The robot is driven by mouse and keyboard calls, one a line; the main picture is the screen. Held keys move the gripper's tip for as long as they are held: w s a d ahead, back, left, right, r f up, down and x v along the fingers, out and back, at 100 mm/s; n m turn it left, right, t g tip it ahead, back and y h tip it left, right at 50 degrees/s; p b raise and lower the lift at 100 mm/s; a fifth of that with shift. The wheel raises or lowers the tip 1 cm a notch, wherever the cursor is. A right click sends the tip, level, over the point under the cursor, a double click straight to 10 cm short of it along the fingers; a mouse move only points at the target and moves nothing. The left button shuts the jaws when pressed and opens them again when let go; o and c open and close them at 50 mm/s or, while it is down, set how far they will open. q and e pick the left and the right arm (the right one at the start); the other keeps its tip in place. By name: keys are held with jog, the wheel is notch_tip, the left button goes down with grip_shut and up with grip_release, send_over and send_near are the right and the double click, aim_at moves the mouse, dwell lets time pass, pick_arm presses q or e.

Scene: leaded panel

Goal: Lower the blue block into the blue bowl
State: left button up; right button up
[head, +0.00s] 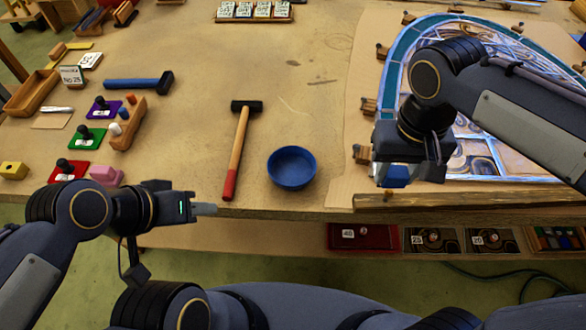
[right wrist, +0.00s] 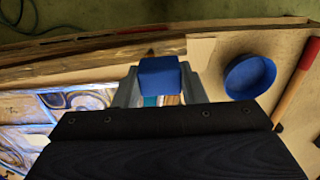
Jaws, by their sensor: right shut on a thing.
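The blue bowl (head: 292,168) stands upright and empty near the front edge of the table, right of a hammer. It also shows in the right wrist view (right wrist: 249,77), to the right of the fingers. My right gripper (head: 393,176) is shut on the blue block (right wrist: 160,76), held between its two fingers. In the head view the block (head: 397,174) is partly hidden by the gripper, and it is to the right of the bowl, apart from it. My left gripper (head: 205,209) is at the table's front edge, left of the bowl; its finger gap does not show clearly.
A hammer (head: 238,148) with a wooden, red-ended handle lies left of the bowl. The leaded panel (head: 480,150) lies at the right, with a wooden strip (head: 450,199) along the front. A blue-handled mallet (head: 135,84) and colored stamps lie left. Table between bowl and strip is clear.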

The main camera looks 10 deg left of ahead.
jog(key=shift+w+a+r+p, duration=0.2)
jog(key=shift+a+r+p, duration=0.05)
jog(key=shift+a+p, duration=0.1)
jog(key=w+a+r+p, duration=0.2)
jog(key=w+a+p, duration=0.1)
jog(key=a, duration=0.4)
send_over(292, 172)
notch_tip(292, 172, down, 7)
jog(key=shift+f, duration=0.15)
jog(key=shift+f, duration=0.1)
dwell(0.4)
jog(key=shift+f+b, duration=1.2)
jog(key=shift+f, duration=0.15)
jog(key=shift+f+b, duration=1.75)
jog(key=shift+f, duration=0.75)
dwell(0.7)
